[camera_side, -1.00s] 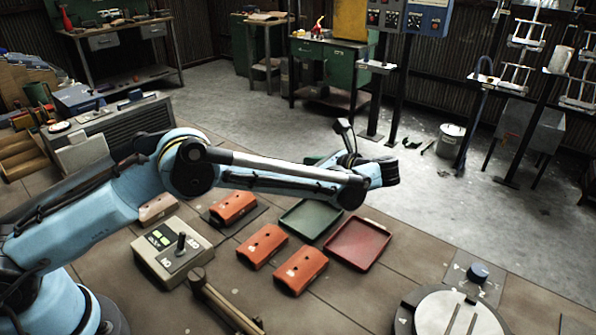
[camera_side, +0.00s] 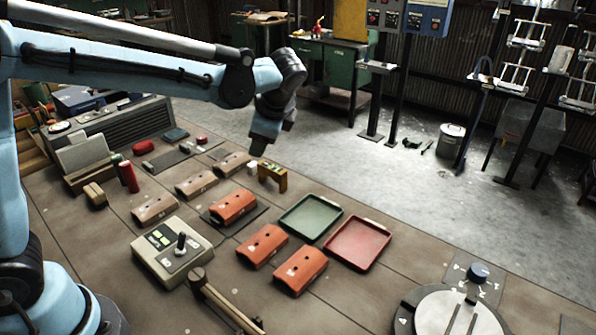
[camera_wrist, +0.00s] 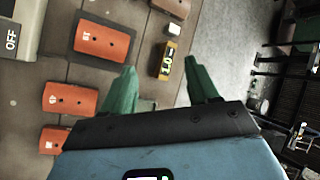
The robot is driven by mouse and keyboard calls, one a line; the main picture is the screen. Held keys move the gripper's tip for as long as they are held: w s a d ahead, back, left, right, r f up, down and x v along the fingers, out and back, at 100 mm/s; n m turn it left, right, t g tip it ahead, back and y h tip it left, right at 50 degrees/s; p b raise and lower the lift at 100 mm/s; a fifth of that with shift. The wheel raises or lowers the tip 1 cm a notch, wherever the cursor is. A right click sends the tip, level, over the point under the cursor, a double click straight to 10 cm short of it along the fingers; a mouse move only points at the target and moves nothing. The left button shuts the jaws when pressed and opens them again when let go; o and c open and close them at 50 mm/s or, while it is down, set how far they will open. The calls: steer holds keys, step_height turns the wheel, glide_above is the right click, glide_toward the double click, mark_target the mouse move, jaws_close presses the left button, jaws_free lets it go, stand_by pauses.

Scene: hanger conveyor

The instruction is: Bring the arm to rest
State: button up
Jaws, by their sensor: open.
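My gripper (camera_side: 260,148) hangs from my raised arm in the side view and points down, above the bench behind the orange blocks. In the wrist view my gripper (camera_wrist: 163,88) shows two green fingers spread apart with nothing between them. A small yellow block with a display (camera_wrist: 168,60) lies below, beyond the fingertips. It also shows in the side view as a yellow stand (camera_side: 273,177), just below and right of my gripper. My gripper appears apart from it.
Orange blocks (camera_side: 262,246) with holes lie in rows on the tiled bench. A green tray (camera_side: 311,217) and a red tray (camera_side: 358,243) lie to their right. A control box with a lever (camera_side: 172,252) and a round turntable (camera_side: 458,314) stand nearer. Hanger racks (camera_side: 515,75) stand at right.

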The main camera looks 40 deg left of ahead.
steer(key=s+d+f+n+t+h, duration=0.1)
steer(key=s+n+t+h, duration=0.3)
steer(key=s+n, duration=0.7)
steer(key=s+f+h, duration=0.1)
steer(key=s+h, duration=0.1)
steer(key=s, duration=0.2)
steer(key=shift+s+d+t+h, duration=0.15)
steer(key=shift+s+t+h, duration=0.1)
steer(key=shift+t+h, duration=0.05)
